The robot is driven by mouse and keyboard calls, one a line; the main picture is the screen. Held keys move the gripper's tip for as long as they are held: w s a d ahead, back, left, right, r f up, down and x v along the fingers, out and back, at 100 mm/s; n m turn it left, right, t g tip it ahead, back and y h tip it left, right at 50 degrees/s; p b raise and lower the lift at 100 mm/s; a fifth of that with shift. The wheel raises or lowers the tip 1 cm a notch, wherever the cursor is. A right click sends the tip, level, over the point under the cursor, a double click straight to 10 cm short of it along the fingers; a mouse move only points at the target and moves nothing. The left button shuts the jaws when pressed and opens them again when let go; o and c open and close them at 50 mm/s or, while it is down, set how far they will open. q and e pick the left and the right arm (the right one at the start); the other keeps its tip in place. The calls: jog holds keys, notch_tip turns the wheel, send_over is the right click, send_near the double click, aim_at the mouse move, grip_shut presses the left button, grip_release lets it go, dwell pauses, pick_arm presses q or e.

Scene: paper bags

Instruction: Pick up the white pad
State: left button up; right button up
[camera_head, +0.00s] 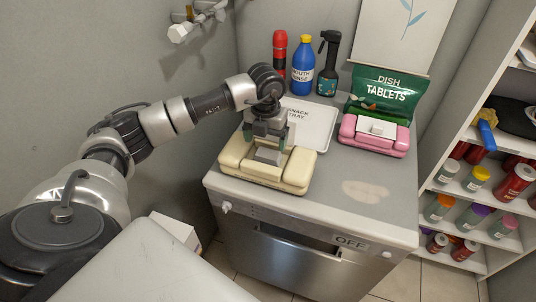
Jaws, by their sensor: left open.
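A cream case (290,178) lies on the dishwasher top near its left front edge. A small pale grey-white pad (268,155) sits in the middle of its top. A second, white pad (377,127) sits on a pink case (360,139) further right. My left gripper (267,140) points down over the cream case, open, with its fingers above or beside the pale pad there. Whether they touch it cannot be told. My right gripper does not show.
A white snack tray (322,127) lies just behind my left gripper. A red bottle (280,50), a blue bottle (302,68), a black spray bottle (327,65) and a green dish tablets bag (384,92) stand behind. The dishwasher top (335,205) is clear at front right.

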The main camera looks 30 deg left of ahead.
aim_at(266, 155)
pick_arm(q)
jog(key=f+p, duration=0.1)
jog(key=f, duration=0.2)
jog(key=f+p, duration=0.1)
jog(key=f, duration=0.2)
jog(key=shift+s+d, duration=0.1)
jog(key=shift+d, duration=0.1)
jog(key=shift+f, duration=0.25)
jog(key=shift+c, duration=0.4)
jog(key=c, duration=0.5)
